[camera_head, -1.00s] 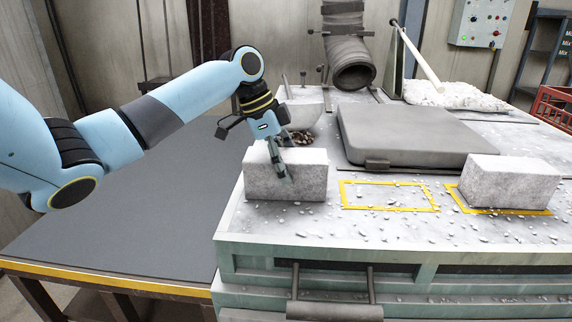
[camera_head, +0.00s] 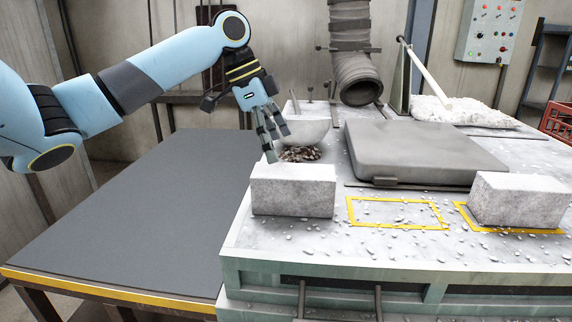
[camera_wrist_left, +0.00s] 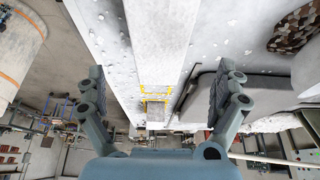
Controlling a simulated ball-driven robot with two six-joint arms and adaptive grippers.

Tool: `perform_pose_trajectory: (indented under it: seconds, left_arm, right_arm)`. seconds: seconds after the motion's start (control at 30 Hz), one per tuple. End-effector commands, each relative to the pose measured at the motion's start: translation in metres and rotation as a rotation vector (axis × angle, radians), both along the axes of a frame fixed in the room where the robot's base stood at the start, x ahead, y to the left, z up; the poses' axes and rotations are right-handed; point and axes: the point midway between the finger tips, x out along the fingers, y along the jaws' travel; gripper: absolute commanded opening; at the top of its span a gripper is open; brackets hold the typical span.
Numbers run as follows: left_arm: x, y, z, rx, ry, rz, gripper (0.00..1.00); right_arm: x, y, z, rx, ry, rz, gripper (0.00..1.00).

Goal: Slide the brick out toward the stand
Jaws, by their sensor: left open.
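A pale grey rough brick (camera_head: 293,190) lies on the steel work top, near its left front corner. A second similar brick (camera_head: 520,200) stands at the right on a yellow outline. My left gripper (camera_head: 279,145) is open and empty, just above and behind the left brick, fingers pointing down. In the left wrist view, the open gripper (camera_wrist_left: 160,78) has its fingers on either side of the near brick (camera_wrist_left: 160,35), which fills the top middle. I cannot tell any contact. My right gripper is not in view.
An empty yellow outline (camera_head: 397,212) lies between the bricks. Behind stand a bowl-like vessel (camera_head: 305,130) over dark lumps and a thick grey slab cover (camera_head: 425,150). A dark flat table (camera_head: 150,220) with a yellow edge is clear at left. White crumbs litter the work top.

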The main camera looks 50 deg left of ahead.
Motion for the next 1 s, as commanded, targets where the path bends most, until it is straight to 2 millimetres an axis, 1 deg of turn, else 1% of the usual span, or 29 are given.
perform_pose_trajectory:
  seconds: [0.03, 0.1, 0.23, 1.0]
  left_arm:
    - [-0.002, 0.003, 0.008, 0.004, -0.001, -0.001, 1.00]
    - [-0.004, 0.006, 0.015, 0.002, -0.001, 0.000, 1.00]
    - [-0.006, 0.008, 0.023, 0.001, 0.001, 0.000, 1.00]
    - [-0.007, 0.008, 0.025, -0.001, 0.001, 0.000, 1.00]
  right_arm:
    - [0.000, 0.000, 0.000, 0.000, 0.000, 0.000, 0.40]
    - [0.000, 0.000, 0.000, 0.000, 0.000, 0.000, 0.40]
    - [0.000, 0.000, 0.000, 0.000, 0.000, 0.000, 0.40]
    - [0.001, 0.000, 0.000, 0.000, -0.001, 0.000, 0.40]
